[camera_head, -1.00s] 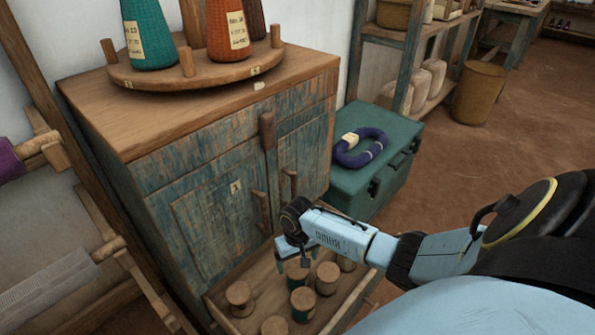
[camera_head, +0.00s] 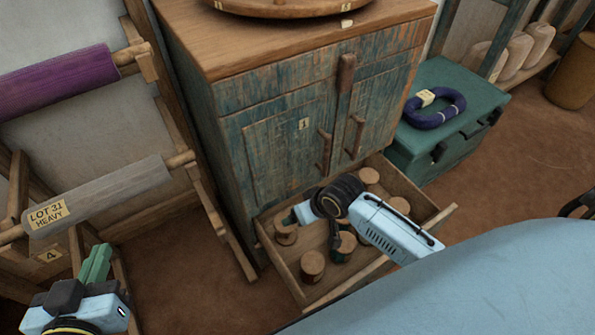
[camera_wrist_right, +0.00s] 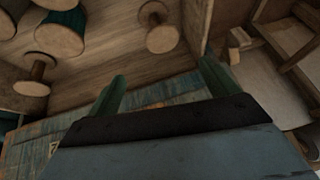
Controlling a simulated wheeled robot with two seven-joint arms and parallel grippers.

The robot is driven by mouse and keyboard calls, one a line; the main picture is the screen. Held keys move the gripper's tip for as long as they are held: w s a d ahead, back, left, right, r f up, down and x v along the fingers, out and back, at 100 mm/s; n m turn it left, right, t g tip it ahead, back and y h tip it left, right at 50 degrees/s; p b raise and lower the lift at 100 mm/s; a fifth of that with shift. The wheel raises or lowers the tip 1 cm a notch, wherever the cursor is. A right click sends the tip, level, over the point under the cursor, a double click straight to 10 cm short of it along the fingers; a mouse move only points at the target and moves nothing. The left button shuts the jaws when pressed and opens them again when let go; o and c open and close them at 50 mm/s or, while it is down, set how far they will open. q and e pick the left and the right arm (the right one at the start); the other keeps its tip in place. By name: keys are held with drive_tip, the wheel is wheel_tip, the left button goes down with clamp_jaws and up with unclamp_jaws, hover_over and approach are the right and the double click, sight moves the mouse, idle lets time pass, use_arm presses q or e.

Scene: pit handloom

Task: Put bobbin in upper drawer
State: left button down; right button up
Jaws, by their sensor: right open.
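Several wooden bobbins stand in the open low drawer (camera_head: 437,219) of the blue-painted cabinet. One bobbin (camera_head: 312,266) is near its front left, one (camera_head: 285,233) at the left side, and one (camera_head: 369,176) at the back. A green-wound bobbin (camera_wrist_right: 60,38) shows in the right wrist view near a bare bobbin (camera_wrist_right: 158,30). My right gripper (camera_wrist_right: 165,83) is open and empty over the drawer; its arm hides part of the contents. The upper cabinet front (camera_head: 278,90) is closed. My left gripper (camera_head: 97,262) is at bottom left, away from the bobbins; its finger gap is unclear.
A green trunk (camera_head: 455,105) with a purple yarn coil (camera_head: 436,108) stands right of the cabinet. Loom rollers, one purple (camera_head: 65,82) and one pale labelled LOT 31 (camera_head: 110,195), are at left. Bare floor (camera_head: 510,185) lies at right.

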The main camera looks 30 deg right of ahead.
drive_tip(key=s+a+r+t, duration=0.2)
drive_tip(key=r+t, duration=0.1)
drive_tip(key=r, duration=0.5)
drive_tip(key=s+a+r+n+t+y, duration=0.1)
drive_tip(key=s+a+r+t, duration=0.1)
drive_tip(key=r, duration=0.6)
drive_tip(key=s+a+r+n+t, duration=0.1)
drive_tip(key=r+t, duration=0.3)
drive_tip(key=r, duration=0.4)
drive_tip(key=shift+s+a+r+y, duration=0.2)
drive_tip(key=shift+s+a+y, duration=0.1)
drive_tip(key=shift+s+a, duration=0.3)
drive_tip(key=shift+w, duration=0.15)
